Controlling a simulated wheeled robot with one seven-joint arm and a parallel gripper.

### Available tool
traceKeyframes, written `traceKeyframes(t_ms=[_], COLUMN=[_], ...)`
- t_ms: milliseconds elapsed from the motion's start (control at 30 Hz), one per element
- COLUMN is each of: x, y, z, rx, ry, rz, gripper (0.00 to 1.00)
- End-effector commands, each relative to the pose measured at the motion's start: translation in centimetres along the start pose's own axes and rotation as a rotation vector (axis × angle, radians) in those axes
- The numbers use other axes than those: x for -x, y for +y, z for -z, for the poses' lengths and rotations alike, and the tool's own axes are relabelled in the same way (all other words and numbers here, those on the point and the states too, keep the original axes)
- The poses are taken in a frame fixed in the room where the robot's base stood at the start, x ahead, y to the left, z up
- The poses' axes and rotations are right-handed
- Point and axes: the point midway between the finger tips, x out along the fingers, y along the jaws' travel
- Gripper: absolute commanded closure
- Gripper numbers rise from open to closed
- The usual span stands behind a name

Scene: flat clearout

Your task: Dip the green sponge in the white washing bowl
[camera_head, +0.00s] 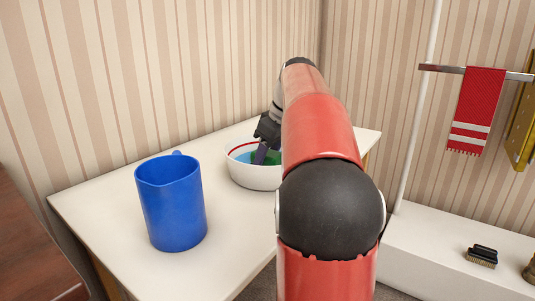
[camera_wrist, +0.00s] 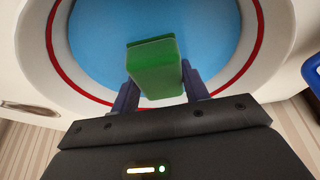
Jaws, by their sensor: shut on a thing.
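The white washing bowl (camera_head: 252,178) stands on the table, with a red ring inside its rim and blue water in it. It also fills the upper part of the wrist view (camera_wrist: 60,88). My gripper (camera_head: 262,154) reaches down into the bowl from above. In the wrist view my gripper (camera_wrist: 160,92) is shut on the green sponge (camera_wrist: 155,68), one finger on each side. In the head view the sponge (camera_head: 278,157) shows only in part, inside the bowl and beside my arm. I cannot tell whether its lower end touches the water.
A blue jug (camera_head: 171,205) stands on the white table (camera_head: 110,200), left of the bowl. A low white ledge at right holds a brush (camera_head: 482,256). A red towel (camera_head: 477,110) hangs on a rail (camera_head: 440,69). The table's front left is clear.

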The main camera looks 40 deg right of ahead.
Motion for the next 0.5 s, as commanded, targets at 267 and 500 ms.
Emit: traceKeyframes(t_ms=[267,500], x=[-0.34,-0.6], y=[-0.01,-0.01], z=[-0.14,-0.25], rx=[0.0,0.0], ry=[0.0,0.0], rz=[0.0,0.0], gripper=[0.73,0.73])
